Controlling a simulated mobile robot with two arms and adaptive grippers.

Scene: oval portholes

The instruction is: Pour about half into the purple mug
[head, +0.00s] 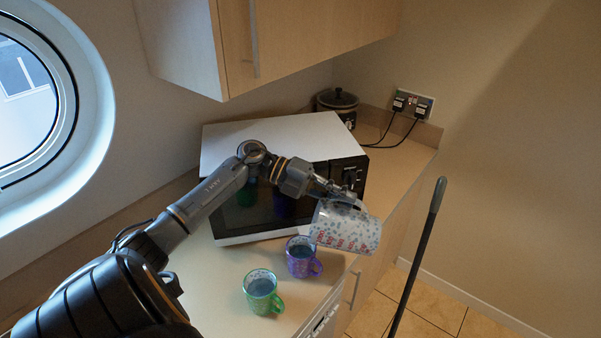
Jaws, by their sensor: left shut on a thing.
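My left gripper (343,192) is shut on a white jug (343,228) with a small red and blue pattern. The jug is tilted well over onto its side, above and to the right of the purple mug (299,266). I see no stream between the jug and the mug. The purple mug stands upright on the counter in front of the microwave, its handle toward the lower right. Something dark shows inside it; its level is hard to tell. My right gripper is out of view.
A green mug (261,300) with dark contents stands left of and nearer than the purple one. A white-topped microwave (270,138) lies behind, below my arm. A dark slow cooker (338,104) stands farther back. The counter's edge is close right of the mugs. A wall cupboard (285,35) hangs above.

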